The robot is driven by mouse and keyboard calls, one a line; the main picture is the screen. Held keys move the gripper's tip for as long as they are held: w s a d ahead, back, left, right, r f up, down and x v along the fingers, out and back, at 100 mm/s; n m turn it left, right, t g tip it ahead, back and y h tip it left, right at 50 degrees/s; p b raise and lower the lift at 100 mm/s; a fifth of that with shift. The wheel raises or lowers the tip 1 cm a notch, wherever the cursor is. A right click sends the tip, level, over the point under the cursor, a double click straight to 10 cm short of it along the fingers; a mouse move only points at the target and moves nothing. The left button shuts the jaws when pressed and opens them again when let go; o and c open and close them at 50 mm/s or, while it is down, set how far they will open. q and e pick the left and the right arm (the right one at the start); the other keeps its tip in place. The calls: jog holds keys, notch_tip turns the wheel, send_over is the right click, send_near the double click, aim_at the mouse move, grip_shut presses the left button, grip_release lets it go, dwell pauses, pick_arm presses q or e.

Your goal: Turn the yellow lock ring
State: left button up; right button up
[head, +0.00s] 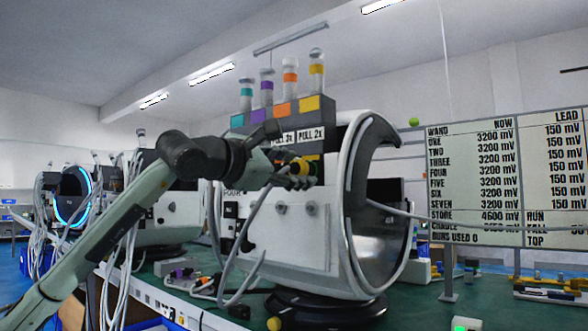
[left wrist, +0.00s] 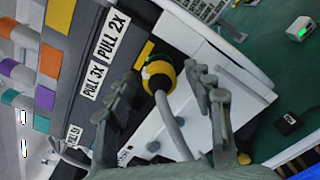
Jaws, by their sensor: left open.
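The yellow lock ring (left wrist: 157,72) sits around a dark connector on the machine's front, with a grey cable coming out of it. In the head view a bit of the yellow lock ring (head: 302,166) shows beside my fingers, which partly hide it. My left gripper (head: 296,176) is at the connector, below the PULL labels. In the left wrist view my left gripper (left wrist: 162,84) is open, with the ring between its two fingers. I cannot tell whether either finger touches it. My right gripper is not in view.
The white machine (head: 285,235) has a round open drum and a dark top block (head: 288,121) with several coloured vials. A grey cable hangs in front of it. A yellow ball (head: 274,323) lies on the green table. A readout board (head: 505,180) stands at right.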

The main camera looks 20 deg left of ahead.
pick_arm(q)
jog(key=v, duration=1.2)
dwell(0.3)
